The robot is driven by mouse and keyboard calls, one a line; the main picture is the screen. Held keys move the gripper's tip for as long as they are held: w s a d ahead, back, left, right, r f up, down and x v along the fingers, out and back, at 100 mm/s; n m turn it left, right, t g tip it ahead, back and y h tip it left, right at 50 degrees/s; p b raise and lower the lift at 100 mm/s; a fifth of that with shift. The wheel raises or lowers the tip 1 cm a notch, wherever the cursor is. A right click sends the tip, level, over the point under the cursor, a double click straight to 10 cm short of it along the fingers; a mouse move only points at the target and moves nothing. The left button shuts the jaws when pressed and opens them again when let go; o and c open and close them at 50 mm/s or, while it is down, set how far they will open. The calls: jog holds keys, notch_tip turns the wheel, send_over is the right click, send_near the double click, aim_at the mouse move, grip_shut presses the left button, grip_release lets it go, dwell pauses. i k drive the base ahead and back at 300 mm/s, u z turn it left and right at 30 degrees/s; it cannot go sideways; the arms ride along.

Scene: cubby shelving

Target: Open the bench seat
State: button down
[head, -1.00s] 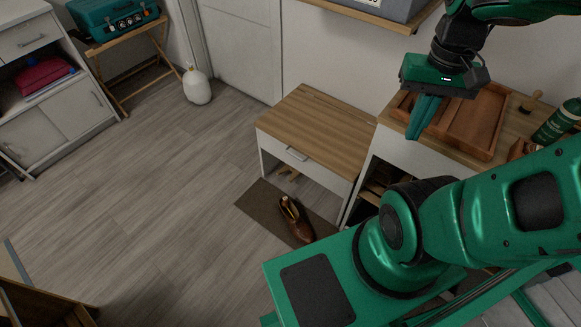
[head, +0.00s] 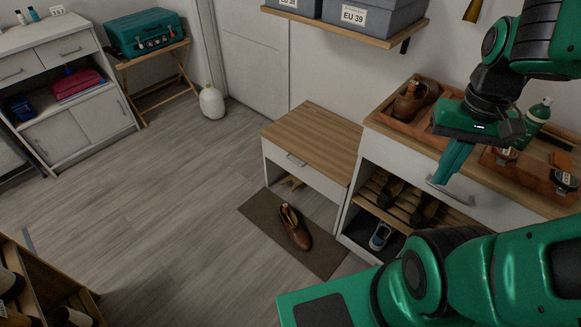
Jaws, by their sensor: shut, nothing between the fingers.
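The low bench (head: 312,130) has a flat wood-grain top that lies level and closed.
The taller shoe cabinet (head: 400,150) holds shoes on slats, with wooden trays (head: 405,128) and bottles on top. A brown shoe (head: 294,227) lies on a mat (head: 262,222) before the bench. A shelf (head: 345,27) hangs above.

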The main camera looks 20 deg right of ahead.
aim_at(330, 148)
jog(key=i, duration=1)
